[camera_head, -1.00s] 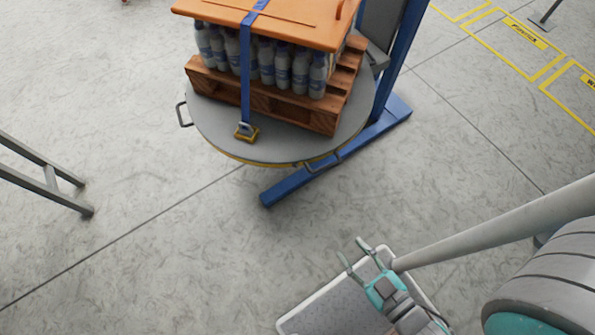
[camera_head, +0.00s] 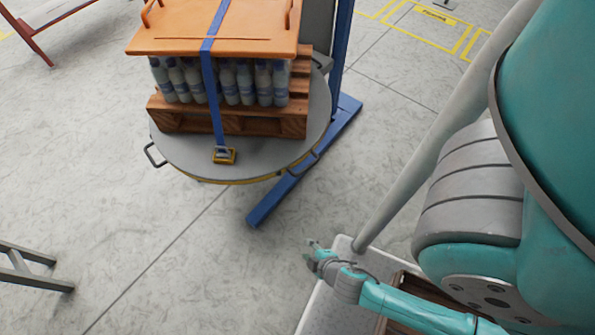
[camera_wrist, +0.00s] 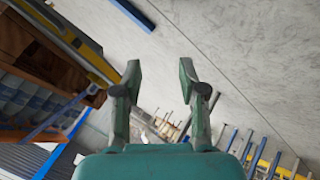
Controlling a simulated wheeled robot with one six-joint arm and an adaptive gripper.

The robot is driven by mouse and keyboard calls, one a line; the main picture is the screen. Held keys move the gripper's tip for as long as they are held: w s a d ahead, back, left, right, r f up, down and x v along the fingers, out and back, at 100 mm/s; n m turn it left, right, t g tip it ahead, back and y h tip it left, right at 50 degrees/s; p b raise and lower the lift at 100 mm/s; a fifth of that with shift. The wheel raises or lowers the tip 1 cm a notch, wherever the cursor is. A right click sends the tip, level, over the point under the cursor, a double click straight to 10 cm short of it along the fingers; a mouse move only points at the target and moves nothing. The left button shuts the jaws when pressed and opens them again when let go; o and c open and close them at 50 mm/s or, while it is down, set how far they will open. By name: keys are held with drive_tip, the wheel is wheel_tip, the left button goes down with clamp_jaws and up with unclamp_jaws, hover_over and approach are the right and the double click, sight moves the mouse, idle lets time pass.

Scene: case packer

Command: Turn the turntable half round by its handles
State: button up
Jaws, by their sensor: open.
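The grey round turntable (camera_head: 185,160) with a yellow edge stands ahead, left of centre in the head view.
A blue machine frame (camera_head: 345,122) stands behind and right of the turntable, with a foot reaching to the front. A grey metal stand (camera_head: 35,268) is at the lower left and a red-brown frame (camera_head: 45,38) at the upper left. The floor in front is clear.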

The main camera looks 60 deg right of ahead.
drive_tip(key=w+d+f+g+h, duration=0.2)
drive_tip(key=w+d+f, duration=0.1)
drive_tip(key=d+f, duration=0.15)
drive_tip(key=g+h, duration=0.7)
drive_tip(key=h, duration=0.3)
approach(305, 171)
drive_tip(key=d, duration=0.4)
drive_tip(key=d+f, duration=0.1)
drive_tip(key=d, duration=0.3)
drive_tip(key=s+d+f, duration=0.1)
drive_tip(key=d, duration=0.2)
drive_tip(key=shift+d+f, duration=0.1)
drive_tip(key=shift+d, duration=0.25)
clamp_jaws()
